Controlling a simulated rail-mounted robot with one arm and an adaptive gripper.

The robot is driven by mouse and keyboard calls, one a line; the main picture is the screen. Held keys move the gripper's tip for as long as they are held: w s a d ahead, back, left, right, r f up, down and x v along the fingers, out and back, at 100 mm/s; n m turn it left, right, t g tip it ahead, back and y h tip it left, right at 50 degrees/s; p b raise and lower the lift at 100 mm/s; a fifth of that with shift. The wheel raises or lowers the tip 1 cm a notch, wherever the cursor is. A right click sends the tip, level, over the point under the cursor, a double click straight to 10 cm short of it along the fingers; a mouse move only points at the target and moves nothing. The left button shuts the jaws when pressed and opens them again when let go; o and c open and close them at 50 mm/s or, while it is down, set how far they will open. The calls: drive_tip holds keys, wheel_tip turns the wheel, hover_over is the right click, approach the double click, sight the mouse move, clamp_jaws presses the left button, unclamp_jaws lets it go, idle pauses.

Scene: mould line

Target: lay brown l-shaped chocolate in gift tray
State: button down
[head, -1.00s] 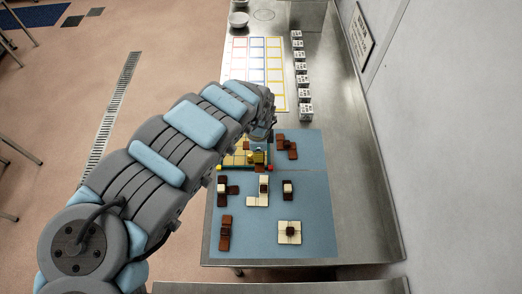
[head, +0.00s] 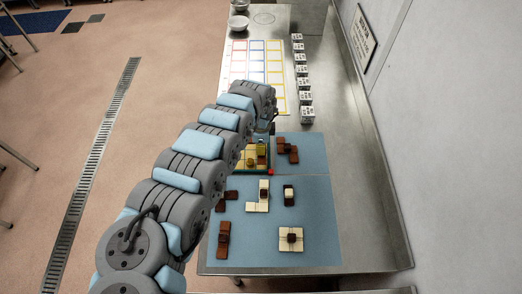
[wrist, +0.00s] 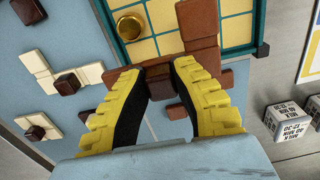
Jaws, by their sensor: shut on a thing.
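The gift tray (head: 250,166) lies at the left of the blue mats, partly hidden by my arm. It has yellow cells with teal dividers, and its edge (wrist: 264,46) fills the top of the wrist view. A gold round knob (wrist: 130,27) stands in one cell. My gripper (wrist: 157,75), with yellow fingers, is shut on the brown l-shaped chocolate (wrist: 200,55) at the tray's near edge in the wrist view. Whether the chocolate touches the tray cannot be told. In the head view my gripper is mostly hidden behind my arm.
Another brown chocolate (head: 288,150) lies on the mat right of the tray. Several brown and cream pieces, such as a cream one with a dark cube (head: 291,238), lie on the nearer mat (head: 320,215). White printed cubes (head: 307,115) line the bench's right side beside a coloured grid sheet (head: 257,70).

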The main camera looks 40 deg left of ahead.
drive_tip(key=shift+w+a+f, duration=0.1)
drive_tip(key=shift+w+f, duration=0.1)
drive_tip(key=shift+f, duration=0.4)
drive_tip(key=shift+w+a+f+b, duration=0.3)
drive_tip(key=shift+w+a+f, duration=0.05)
drive_tip(key=shift+w, duration=0.1)
drive_tip(key=shift+w+f, duration=0.15)
drive_tip(key=shift+f, duration=0.3)
drive_tip(key=shift+a+f+b, duration=0.15)
drive_tip(key=shift+f+b, duration=0.25)
drive_tip(key=shift+f, duration=1)
drive_tip(key=shift+f, duration=0.2)
drive_tip(key=c, duration=1)
unclamp_jaws()
drive_tip(key=shift+r, duration=0.15)
